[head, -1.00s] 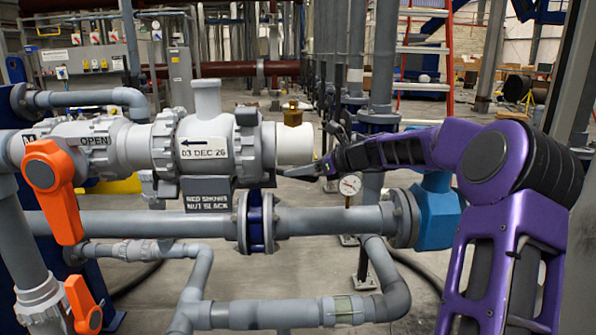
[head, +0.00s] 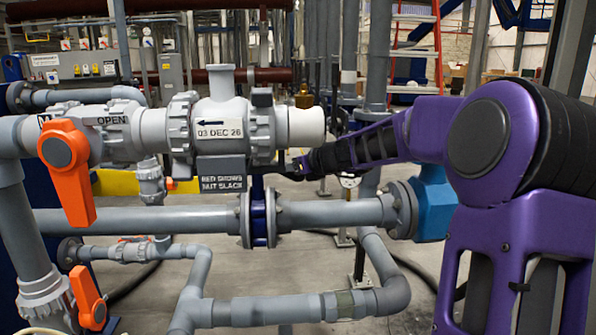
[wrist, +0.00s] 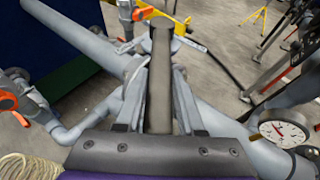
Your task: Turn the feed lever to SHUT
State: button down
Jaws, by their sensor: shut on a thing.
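The orange feed lever (head: 70,178) hangs down from its round hub on the grey valve at the left of the head view. An OPEN label (head: 112,120) is beside it. My gripper (wrist: 160,62) is far to the right of that lever, near the sign under the dated valve body; its fingers are mostly hidden in the head view. In the wrist view it is shut on a straight grey bar (wrist: 160,85) that runs away from the palm. I cannot tell what the bar belongs to. My gripper is not touching the orange lever.
A second orange lever (head: 88,298) is at lower left. A flanged grey pipe (head: 330,214) crosses below my gripper. The dated valve body (head: 222,130) stands between the feed lever and my arm. A pressure gauge (wrist: 284,130) is right of my gripper. Open floor shows behind.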

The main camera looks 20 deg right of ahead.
jog(key=c, duration=0.5)
grip_release()
